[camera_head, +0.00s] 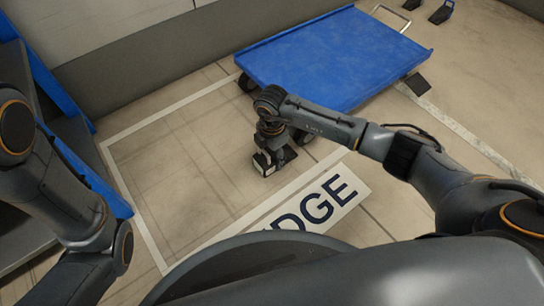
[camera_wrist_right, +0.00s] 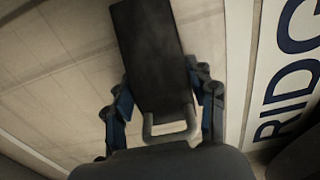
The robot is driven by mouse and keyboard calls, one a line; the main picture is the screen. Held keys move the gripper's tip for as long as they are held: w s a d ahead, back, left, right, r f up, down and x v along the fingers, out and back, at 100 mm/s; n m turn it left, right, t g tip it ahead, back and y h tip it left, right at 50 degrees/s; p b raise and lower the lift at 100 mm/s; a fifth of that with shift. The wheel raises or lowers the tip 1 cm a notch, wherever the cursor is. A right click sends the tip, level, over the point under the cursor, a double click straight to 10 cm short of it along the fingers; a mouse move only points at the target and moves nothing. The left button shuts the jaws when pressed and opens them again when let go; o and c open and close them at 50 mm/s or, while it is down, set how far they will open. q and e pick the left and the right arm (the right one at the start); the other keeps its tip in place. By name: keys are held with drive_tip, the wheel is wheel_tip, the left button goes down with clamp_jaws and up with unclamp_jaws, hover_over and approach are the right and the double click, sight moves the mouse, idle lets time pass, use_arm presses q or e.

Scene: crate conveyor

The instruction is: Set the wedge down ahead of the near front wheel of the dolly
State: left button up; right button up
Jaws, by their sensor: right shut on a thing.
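The wedge (camera_wrist_right: 155,60) is dark, with a pale loop handle at its near end. My right gripper (camera_wrist_right: 168,118) is shut on it, fingers on both sides of the handle end. In the head view my right gripper (camera_head: 268,160) points down low over the floor, and a dark part of the wedge (camera_head: 289,154) shows beside it. I cannot tell whether the wedge touches the floor. The blue dolly (camera_head: 335,58) stands just beyond. Its near front wheel (camera_head: 303,136) is close to the wedge, partly behind my arm. My left gripper is out of view.
More wedges (camera_head: 442,12) lie at the top right. A blue-edged shelf unit (camera_head: 75,150) stands at the left. The white-outlined floor area (camera_head: 180,170) is clear. A grey wall runs behind.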

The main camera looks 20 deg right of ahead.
sight(272, 154)
drive_tip(key=o, duration=1.5)
drive_tip(key=shift+f, duration=0.1)
wheel_tip(272, 154, up, 12)
drive_tip(key=p, duration=1)
drive_tip(key=shift+r, duration=0.2)
